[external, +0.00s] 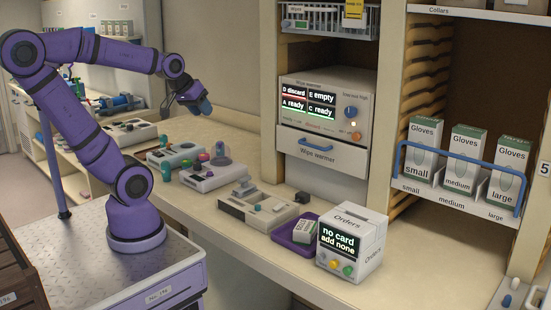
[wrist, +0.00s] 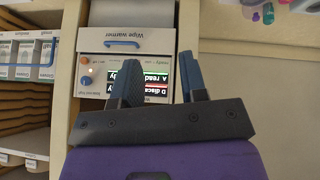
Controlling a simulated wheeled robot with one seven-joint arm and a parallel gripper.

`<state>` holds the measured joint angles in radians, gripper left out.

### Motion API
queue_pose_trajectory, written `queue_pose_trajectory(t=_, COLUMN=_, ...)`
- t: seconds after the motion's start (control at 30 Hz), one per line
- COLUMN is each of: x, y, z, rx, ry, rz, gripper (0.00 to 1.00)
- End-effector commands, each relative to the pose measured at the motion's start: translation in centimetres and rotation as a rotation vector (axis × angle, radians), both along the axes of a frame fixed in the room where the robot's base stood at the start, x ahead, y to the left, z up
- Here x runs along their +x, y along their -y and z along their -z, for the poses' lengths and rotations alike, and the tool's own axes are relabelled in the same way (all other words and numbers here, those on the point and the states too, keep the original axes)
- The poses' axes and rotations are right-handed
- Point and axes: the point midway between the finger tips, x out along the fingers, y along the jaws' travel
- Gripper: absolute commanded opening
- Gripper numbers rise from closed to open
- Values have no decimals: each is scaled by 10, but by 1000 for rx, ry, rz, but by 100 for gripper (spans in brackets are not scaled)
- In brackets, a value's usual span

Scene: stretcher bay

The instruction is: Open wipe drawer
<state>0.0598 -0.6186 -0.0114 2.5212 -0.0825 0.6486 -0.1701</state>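The wipe warmer is a pale box (external: 370,108) in the wall bay, with a dark display. Its wipe drawer (external: 345,158) is below the display, labelled "Wipe warmer", with a blue bar handle (external: 316,144). The drawer looks shut. In the wrist view, which is upside down, the drawer (wrist: 155,38) and handle (wrist: 122,43) show beyond my fingers. My gripper (external: 205,108) hangs above the counter, left of the warmer and well apart from the handle. In the wrist view my gripper (wrist: 160,80) has its two fingers spread, with nothing between them.
A purple tray (external: 284,232) and an Orders box (external: 352,240) stand before the warmer. A glove rack with a blue rail (external: 460,160) is right. Air before the drawer looks clear.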

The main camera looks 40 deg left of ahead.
Motion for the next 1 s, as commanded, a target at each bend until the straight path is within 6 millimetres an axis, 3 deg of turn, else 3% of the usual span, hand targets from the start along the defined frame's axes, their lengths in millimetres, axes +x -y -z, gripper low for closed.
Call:
queue_pose_trajectory(t=0.2, x=76, y=44, z=16, rx=-230, ry=114, rz=-158, gripper=39)
queue_pose_trajectory(t=0.5, x=158, y=99, z=48, rx=-555, ry=254, rz=-413, gripper=39)
queue_pose_trajectory(t=0.8, x=210, y=144, z=96, rx=-857, ry=396, rz=-664, gripper=39)
queue_pose_trajectory(t=1.0, x=225, y=165, z=129, rx=-1027, ry=502, rz=-791, gripper=39)
